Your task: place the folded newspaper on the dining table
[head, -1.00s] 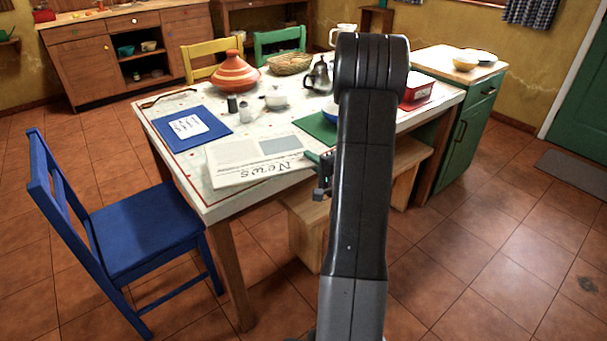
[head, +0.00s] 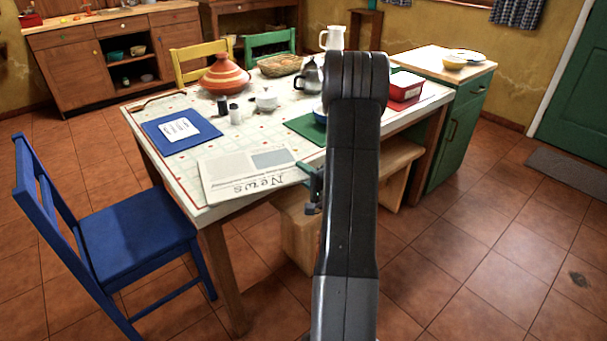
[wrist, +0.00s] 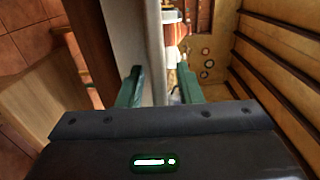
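The folded newspaper (head: 228,172), light grey with a "News" heading, lies flat at the front edge of the dining table (head: 215,212); whether it rests fully on the top is hard to tell. My gripper (head: 312,182) is at the newspaper's right end, partly hidden by my arm in the head view. In the wrist view, the green fingers of my gripper (wrist: 158,75) stand apart, one on each side of the newspaper's pale edge (wrist: 155,45), with narrow gaps visible. The fingers look open.
A blue placemat (head: 160,138) lies behind the newspaper, and a green placemat (head: 300,127) lies to its right. A tagine (head: 224,78), shakers and a teapot stand farther back. A blue chair (head: 135,235) is at left, and a wooden bench (head: 398,165) is under the table.

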